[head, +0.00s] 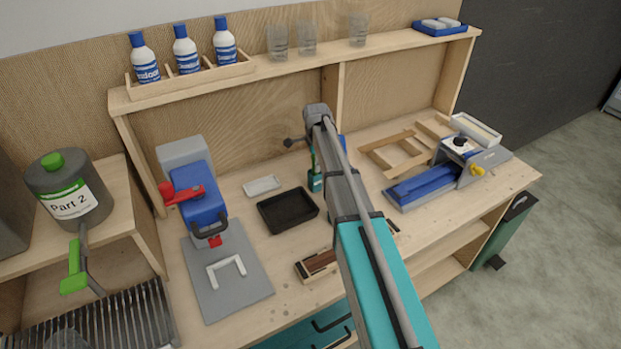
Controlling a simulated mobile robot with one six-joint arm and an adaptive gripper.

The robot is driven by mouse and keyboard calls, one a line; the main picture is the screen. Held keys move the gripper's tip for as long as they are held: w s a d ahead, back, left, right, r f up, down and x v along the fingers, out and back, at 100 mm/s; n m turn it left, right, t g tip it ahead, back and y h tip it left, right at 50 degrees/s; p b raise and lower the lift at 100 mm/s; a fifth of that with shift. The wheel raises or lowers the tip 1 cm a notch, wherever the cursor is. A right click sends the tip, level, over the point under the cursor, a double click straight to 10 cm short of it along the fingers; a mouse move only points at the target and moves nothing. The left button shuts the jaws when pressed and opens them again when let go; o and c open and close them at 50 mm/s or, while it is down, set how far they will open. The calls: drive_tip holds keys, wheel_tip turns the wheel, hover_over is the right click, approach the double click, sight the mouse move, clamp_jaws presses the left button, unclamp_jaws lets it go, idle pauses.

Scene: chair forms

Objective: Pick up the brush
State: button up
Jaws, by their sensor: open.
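A slim green handle, which looks like the brush (313,157), stands upright in a small teal cup (315,181) on the workbench. My arm passes close to its right in the picture. The lower end of the brush is hidden in the cup. My gripper (291,142) shows as a small dark part at the far end of my arm, above and left of the cup in the picture. It is apart from the brush and no object shows in it. Its fingers are too small to make out clearly.
A black tray (288,211) and a small white tray (262,186) lie left of the cup. A wooden block with a brown inset (316,264) lies nearer the front. A blue-grey press (203,195) stands left, a blue clamp device (430,187) right. A shelf (290,68) runs behind.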

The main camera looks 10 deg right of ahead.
idle(0.6)
clamp_jaws()
